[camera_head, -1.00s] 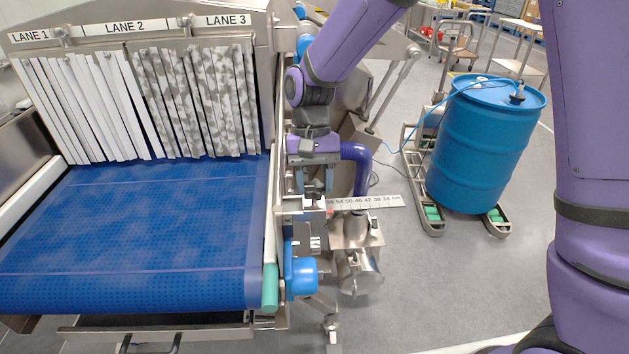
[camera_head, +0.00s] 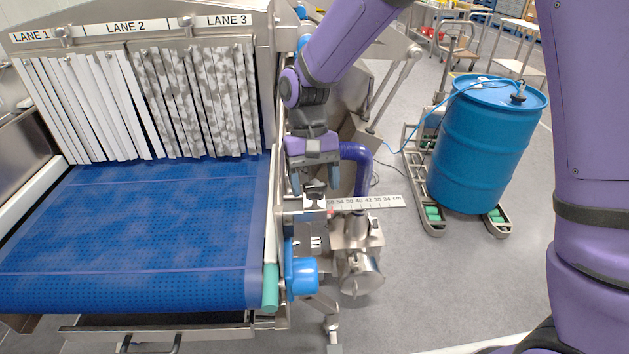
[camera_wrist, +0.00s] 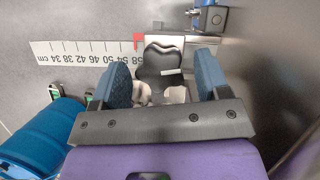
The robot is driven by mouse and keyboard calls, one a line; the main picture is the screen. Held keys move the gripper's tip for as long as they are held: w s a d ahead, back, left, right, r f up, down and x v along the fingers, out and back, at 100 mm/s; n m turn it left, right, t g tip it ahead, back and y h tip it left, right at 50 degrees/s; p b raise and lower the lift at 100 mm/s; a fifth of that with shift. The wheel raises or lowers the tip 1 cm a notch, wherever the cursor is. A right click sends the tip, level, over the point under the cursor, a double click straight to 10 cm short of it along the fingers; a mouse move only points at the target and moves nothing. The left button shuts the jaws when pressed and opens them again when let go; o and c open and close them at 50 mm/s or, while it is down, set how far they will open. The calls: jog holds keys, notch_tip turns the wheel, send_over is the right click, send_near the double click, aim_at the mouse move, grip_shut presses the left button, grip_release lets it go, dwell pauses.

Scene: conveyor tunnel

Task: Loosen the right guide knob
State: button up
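The right guide knob is a black lobed knob (camera_head: 314,191) at the right side of the conveyor, beside the left end of a white ruler (camera_head: 368,203). In the wrist view the knob (camera_wrist: 160,62) sits between the two blue fingers, with a pale mark on its face. My gripper (camera_head: 315,184) is open above the knob. In the wrist view my gripper (camera_wrist: 163,75) has a finger on each side of the knob, with narrow gaps showing. A red pointer (camera_wrist: 139,41) stands at the ruler's end, near 58.
A blue motor-like housing (camera_head: 301,273) and metal fittings (camera_head: 358,272) lie just below the knob. A purple hose (camera_head: 358,165) curves close on the right. The blue belt (camera_head: 140,240) lies left. A blue drum (camera_head: 485,145) stands on the floor at the right.

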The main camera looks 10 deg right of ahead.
jog(key=v, duration=1)
jog(key=shift+w+r, duration=0.2)
jog(key=shift+r, duration=0.15)
